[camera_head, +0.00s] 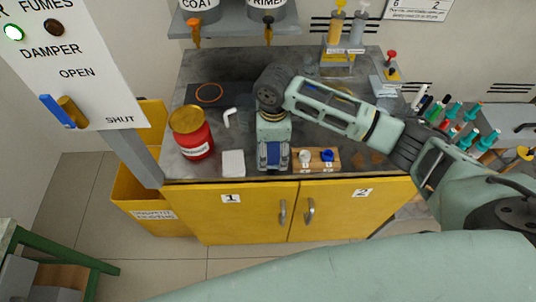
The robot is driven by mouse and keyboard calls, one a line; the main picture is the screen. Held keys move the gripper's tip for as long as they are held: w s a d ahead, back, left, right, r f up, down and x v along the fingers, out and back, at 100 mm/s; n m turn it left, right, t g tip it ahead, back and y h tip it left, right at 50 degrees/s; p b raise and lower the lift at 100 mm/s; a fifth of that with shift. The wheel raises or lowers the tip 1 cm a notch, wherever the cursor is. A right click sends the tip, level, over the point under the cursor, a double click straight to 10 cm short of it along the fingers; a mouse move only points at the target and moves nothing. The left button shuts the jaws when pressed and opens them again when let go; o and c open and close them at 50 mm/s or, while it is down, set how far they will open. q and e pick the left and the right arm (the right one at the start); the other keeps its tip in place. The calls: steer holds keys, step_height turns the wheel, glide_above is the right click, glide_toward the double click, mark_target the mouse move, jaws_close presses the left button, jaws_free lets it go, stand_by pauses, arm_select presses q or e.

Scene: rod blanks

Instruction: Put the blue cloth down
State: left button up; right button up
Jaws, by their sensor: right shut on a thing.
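My right gripper (272,158) reaches over the bench top from the right, pointing down near the front edge. It is shut on the blue cloth (272,152), which shows as a small blue patch between the two fingers. The fingers hide most of the cloth, and I cannot tell whether its underside touches the bench. My left gripper is not in view.
The grey bench top (215,125) stands on a yellow cabinet (255,212). A white square (233,163) and a red can (192,133) are left of my gripper. A wooden block (327,164) with small lidded pots is close on its right. A dark mat (208,94) lies behind.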

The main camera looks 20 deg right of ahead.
mark_target(269, 157)
steer(key=shift+w+a+f, duration=0.4)
steer(key=shift+w+a, duration=0.05)
steer(key=shift+f+p, duration=0.45)
steer(key=shift+f, duration=1.5)
steer(key=shift+f, duration=0.15)
steer(key=o, duration=1.2)
step_height(269, 157, up, 12)
steer(key=shift+s+r+b, duration=0.1)
steer(key=shift+r+b, duration=0.1)
steer(key=shift+b, duration=0.4)
steer(key=shift+f, duration=0.1)
